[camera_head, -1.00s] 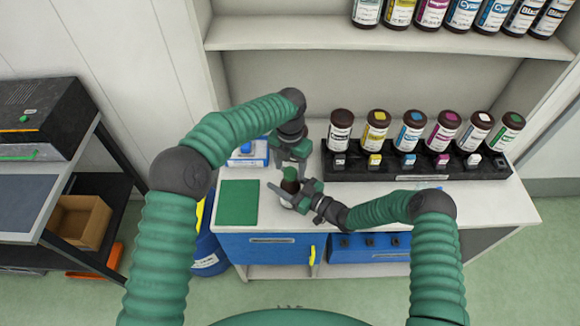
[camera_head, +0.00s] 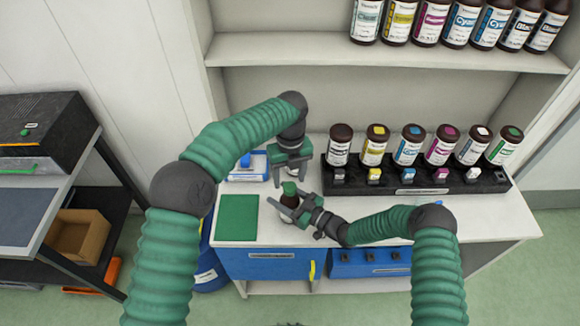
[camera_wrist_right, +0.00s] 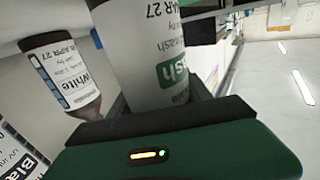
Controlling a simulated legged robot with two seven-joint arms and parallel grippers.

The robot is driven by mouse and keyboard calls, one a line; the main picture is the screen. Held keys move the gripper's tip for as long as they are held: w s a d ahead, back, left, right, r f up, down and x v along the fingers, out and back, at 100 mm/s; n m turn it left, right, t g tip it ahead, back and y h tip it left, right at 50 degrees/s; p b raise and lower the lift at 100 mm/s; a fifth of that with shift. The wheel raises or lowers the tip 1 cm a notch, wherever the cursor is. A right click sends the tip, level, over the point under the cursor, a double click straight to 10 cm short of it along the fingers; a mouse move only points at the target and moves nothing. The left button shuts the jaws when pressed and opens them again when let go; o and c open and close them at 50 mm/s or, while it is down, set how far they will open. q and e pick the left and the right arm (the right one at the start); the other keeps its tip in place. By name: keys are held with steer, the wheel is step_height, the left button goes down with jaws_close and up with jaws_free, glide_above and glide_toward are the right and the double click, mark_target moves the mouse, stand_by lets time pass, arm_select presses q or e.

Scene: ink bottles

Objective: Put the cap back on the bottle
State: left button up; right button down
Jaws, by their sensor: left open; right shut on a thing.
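A dark brown bottle (camera_head: 289,201) stands at the front of the worktop, beside the green mat. A green cap (camera_head: 290,187) sits on top of its neck; I cannot tell how tightly it is seated. My right gripper (camera_head: 288,209) is shut around the bottle's body from the right.
A green mat (camera_head: 237,218) lies left of the bottle. A blue and white box (camera_head: 250,167) is behind the mat. More bottles (camera_head: 400,22) line the upper shelf (camera_head: 380,52).

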arm_select(q)
steer(key=n, duration=0.6)
steer(key=shift+s+n, duration=0.15)
steer(key=shift+n, duration=0.25)
steer(key=n, duration=0.6)
steer(key=shift+s+n, duration=0.1)
steer(key=shift+n, duration=0.2)
steer(key=n, duration=0.6)
steer(key=shift+a+r+n, duration=0.1)
steer(key=shift+n, duration=0.2)
steer(key=n, duration=0.6)
steer(key=shift+r, duration=0.2)
steer(key=n, duration=0.7)
steer(key=shift+r, duration=0.35)
steer(key=n, duration=0.6)
steer(key=shift+w+r+n, duration=0.35)
steer(key=shift+r+n, duration=0.05)
steer(key=n, duration=0.3)
steer(key=r+n, duration=0.1)
steer(key=n, duration=0.1)
steer(key=shift+w+d+n, duration=0.15)
steer(key=shift+d+n, duration=0.05)
steer(key=shift+n, duration=0.2)
steer(key=n, duration=0.4)
steer(key=shift+w+r, duration=0.15)
steer(key=shift+r, duration=0.15)
